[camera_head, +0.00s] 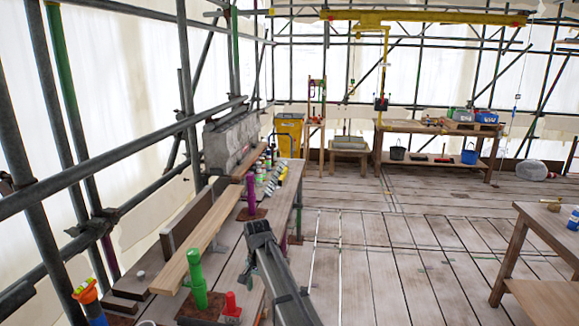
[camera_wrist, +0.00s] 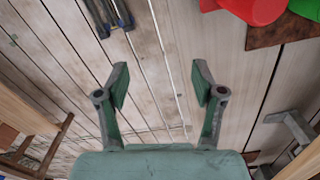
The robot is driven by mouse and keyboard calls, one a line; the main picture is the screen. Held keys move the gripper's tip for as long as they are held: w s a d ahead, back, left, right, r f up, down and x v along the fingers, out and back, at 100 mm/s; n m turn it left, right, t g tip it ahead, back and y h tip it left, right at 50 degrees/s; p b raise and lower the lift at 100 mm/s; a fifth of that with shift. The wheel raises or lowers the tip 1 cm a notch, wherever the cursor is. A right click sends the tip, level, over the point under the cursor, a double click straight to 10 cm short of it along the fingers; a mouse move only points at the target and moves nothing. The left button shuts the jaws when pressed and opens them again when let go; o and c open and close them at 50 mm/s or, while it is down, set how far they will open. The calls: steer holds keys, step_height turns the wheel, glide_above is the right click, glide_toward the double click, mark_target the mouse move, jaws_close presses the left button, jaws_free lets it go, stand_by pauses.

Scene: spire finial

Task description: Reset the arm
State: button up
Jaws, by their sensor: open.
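My gripper (camera_wrist: 160,78) shows in the wrist view with its two fingers spread apart and nothing between them. Wooden planks lie beyond the fingers. The red object (camera_wrist: 255,10) and the green object (camera_wrist: 306,8) show at the upper right of the wrist view, apart from the fingers. In the head view I cannot make out the gripper's fingers.
A bench at left holds a green post (camera_head: 195,280), a red piece (camera_head: 231,307), a purple post (camera_head: 249,190), a timber plank (camera_head: 195,252) and a stone block (camera_head: 232,140). A wooden table (camera_head: 545,225) stands at right. The middle floor is largely clear.

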steer(key=s+d+f+n, duration=0.2)
steer(key=s+d+f, duration=0.8)
steer(key=s+d, duration=0.3)
steer(key=s+d+f+n, duration=0.2)
steer(key=s+d+f, duration=0.9)
steer(key=s+d, duration=0.15)
steer(key=s+f+g, duration=0.2)
steer(key=s+f, duration=0.4)
steer(key=s, duration=0.3)
steer(key=s+d+f+g, duration=0.1)
steer(key=s+f+g, duration=0.1)
steer(key=s+f, duration=0.4)
steer(key=s+f+g, duration=0.2)
steer(key=s+f, duration=0.5)
steer(key=s, duration=0.7)
steer(key=shift+d+g, duration=0.15)
steer(key=shift+g, duration=0.25)
